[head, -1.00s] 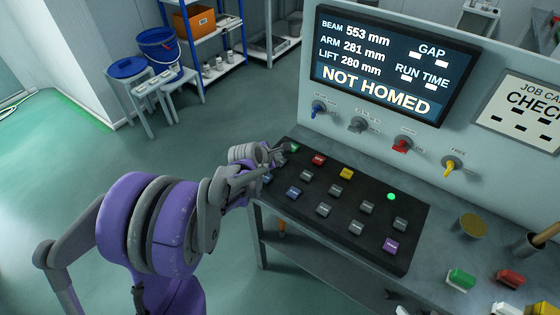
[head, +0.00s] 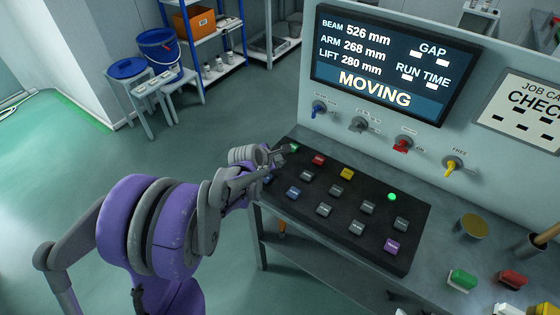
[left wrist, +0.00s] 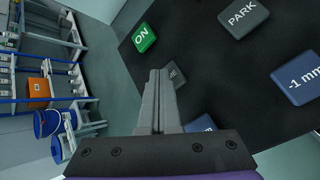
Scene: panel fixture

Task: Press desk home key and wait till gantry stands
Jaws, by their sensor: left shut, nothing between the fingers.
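The desk key panel (head: 300,215) is a black board with several coloured keys. My left gripper (head: 282,152) is shut and empty, at the panel's far left corner. In the left wrist view its fingertips (left wrist: 157,76) are over a grey key (left wrist: 178,75), mostly hidden, whose visible letters look like the end of "HOME". I cannot tell whether they touch it. The green ON key (left wrist: 143,39) is beside it. The display (head: 388,62) reads MOVING, beam 526 mm, arm 268 mm, lift 280 mm. The gantry itself is not identifiable. My right gripper is not in view.
PARK (left wrist: 243,17) and -1 mm (left wrist: 303,79) keys lie close to the fingers. A green lamp (head: 392,196) is lit on the panel. Switch knobs (head: 402,145) line the wall below the display. Open floor lies to the left.

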